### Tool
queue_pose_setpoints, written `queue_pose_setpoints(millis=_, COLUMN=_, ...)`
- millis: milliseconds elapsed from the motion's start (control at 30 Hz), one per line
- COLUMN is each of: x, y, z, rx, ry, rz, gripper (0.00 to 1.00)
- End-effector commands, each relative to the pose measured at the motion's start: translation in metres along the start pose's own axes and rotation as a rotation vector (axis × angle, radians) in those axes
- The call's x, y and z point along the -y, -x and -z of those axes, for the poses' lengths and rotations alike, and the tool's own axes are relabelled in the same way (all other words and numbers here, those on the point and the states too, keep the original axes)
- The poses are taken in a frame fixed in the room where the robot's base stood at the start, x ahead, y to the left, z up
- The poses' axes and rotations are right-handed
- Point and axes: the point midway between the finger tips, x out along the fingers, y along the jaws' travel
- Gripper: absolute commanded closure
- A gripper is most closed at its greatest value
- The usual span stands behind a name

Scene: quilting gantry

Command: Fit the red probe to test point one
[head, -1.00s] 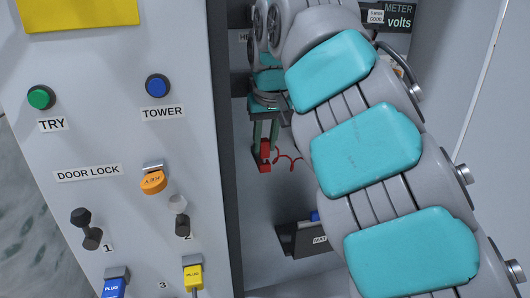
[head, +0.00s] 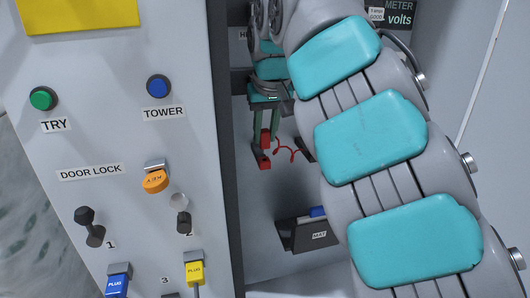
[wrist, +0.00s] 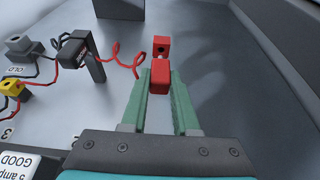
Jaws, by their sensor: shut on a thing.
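My gripper (wrist: 160,102) has green fingers, shut on the red probe (wrist: 160,76) near their tips. In the head view the gripper (head: 266,125) points down inside the cabinet, with the red probe (head: 265,139) between its fingers. A second red block (wrist: 162,46) with a dark hole lies just beyond the probe; it also shows below the fingers in the head view (head: 263,161). I cannot tell whether this block is part of the probe or touches it. A coiled red lead (wrist: 125,58) runs from near the red pieces towards a black block (wrist: 75,50). No test point label is readable.
A control panel (head: 120,130) with buttons, a key and plugs stands left of the cabinet opening. A black MAT holder (head: 303,236) is below right of the gripper. Grey and yellow (wrist: 12,89) blocks with wires lie left in the wrist view.

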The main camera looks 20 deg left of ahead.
Motion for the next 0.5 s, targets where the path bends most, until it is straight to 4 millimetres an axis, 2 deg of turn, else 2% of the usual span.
queue_pose_setpoints(millis=500, x=0.000, y=0.005, z=-0.021, rx=-0.002, ry=0.000, rz=0.000, gripper=1.00)
